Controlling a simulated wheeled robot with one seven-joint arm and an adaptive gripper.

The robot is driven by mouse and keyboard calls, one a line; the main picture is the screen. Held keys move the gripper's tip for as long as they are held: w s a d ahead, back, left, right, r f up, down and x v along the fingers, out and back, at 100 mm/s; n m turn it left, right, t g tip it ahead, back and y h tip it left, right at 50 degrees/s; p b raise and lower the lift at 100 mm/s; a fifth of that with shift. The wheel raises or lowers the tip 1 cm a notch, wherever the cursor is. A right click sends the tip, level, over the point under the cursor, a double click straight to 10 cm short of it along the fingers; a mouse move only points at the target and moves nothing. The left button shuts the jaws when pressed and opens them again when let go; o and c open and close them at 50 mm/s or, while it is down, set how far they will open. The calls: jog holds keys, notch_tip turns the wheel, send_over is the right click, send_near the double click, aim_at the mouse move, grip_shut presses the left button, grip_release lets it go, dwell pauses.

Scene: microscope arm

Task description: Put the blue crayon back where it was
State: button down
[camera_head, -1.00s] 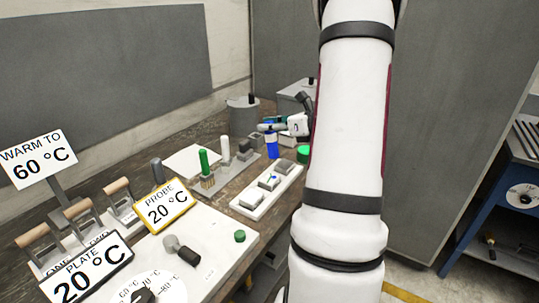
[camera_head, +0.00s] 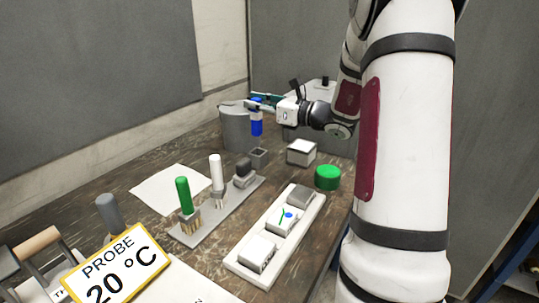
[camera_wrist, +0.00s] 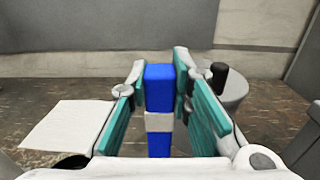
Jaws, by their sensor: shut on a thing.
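The blue crayon (camera_head: 256,128) hangs upright from my gripper (camera_head: 258,103), above the table toward the back. In the wrist view the blue crayon (camera_wrist: 159,78), with a pale band round it, stands between the teal finger pads of my gripper (camera_wrist: 160,110). The gripper is shut on it. A small grey holder (camera_head: 258,158) with a dark opening appears just below the crayon's lower end, with a gap between them. A grey rack strip (camera_head: 209,222) nearer the camera carries a green crayon (camera_head: 184,195), a white crayon (camera_head: 216,173) and a dark grey piece (camera_head: 244,171).
A white tray (camera_head: 240,268) with several blocks lies right of the rack. A green round piece (camera_head: 328,177) and a grey block (camera_head: 301,152) are farther right. A grey canister (camera_head: 237,128) stands behind. A white sheet (camera_head: 168,188) lies left.

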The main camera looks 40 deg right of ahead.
aim_at(259, 135)
notch_tip(259, 135, down, 5)
jog(key=shift+d+r, duration=0.15)
jog(key=shift+f+b, duration=0.55)
jog(key=shift+f, duration=1.75)
jog(key=shift+f, duration=0.15)
jog(key=c, duration=1.4)
grip_release()
jog(key=shift+c, duration=0.2)
jog(key=shift+s, duration=0.25)
jog(key=v, duration=1.1)
jog(key=shift+s+p, duration=0.25)
jog(key=shift+p, duration=0.05)
